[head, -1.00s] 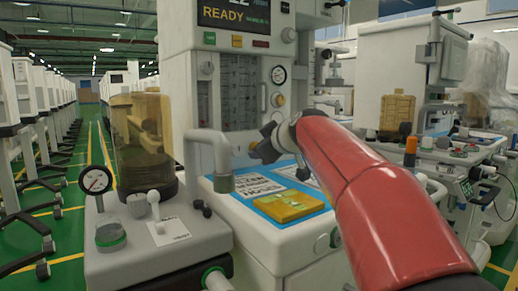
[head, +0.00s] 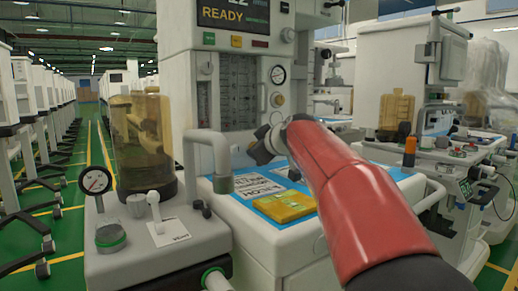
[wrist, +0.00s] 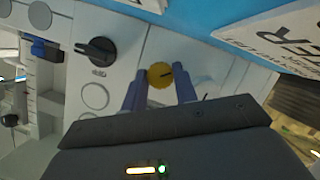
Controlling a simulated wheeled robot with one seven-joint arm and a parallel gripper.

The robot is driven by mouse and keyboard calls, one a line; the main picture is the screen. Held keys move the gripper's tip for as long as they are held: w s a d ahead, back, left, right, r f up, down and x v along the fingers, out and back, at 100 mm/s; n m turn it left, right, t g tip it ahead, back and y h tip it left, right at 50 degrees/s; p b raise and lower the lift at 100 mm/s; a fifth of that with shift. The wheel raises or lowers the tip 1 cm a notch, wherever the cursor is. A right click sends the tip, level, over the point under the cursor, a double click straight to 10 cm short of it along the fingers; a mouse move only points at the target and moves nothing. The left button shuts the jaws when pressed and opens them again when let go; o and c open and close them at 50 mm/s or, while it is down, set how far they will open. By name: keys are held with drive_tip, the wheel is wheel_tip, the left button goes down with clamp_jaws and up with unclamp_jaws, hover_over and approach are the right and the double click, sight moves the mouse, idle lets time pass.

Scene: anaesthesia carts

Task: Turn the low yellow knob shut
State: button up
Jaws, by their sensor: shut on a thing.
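The low yellow knob (wrist: 160,75) sits on the white panel in the wrist view, between the two fingertips of my gripper (wrist: 160,86). It is round with a ridged edge, and a dark mark on its face points to the right. The fingers are shut on it from either side. In the head view my gripper (head: 260,147) is small and dark at the end of the red arm, against the front of the machine column. There it hides the low knob.
A black knob (wrist: 97,50) is beside the yellow one in the wrist view. A grey pipe (head: 212,150) stands left of my gripper. A yellow box (head: 285,207) lies on the worktop.

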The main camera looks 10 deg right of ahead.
drive_tip(key=m+y, duration=0.1)
drive_tip(key=m, duration=0.1)
drive_tip(key=shift+d+m+g, duration=0.15)
drive_tip(key=shift+m+g, duration=0.15)
drive_tip(key=shift+g, duration=0.1)
drive_tip(key=m+y, duration=0.2)
drive_tip(key=m, duration=0.1)
drive_tip(key=shift+w+d+g, duration=0.1)
drive_tip(key=shift+g, duration=0.3)
drive_tip(key=m+y, duration=0.2)
drive_tip(key=m, duration=0.1)
drive_tip(key=shift+d+f, duration=0.1)
drive_tip(key=shift+m+y+b, duration=0.4)
drive_tip(key=shift+m+y, duration=0.6)
drive_tip(key=shift+m, duration=0.6)
drive_tip(key=o, duration=1)
drive_tip(key=shift+c, duration=0.2)
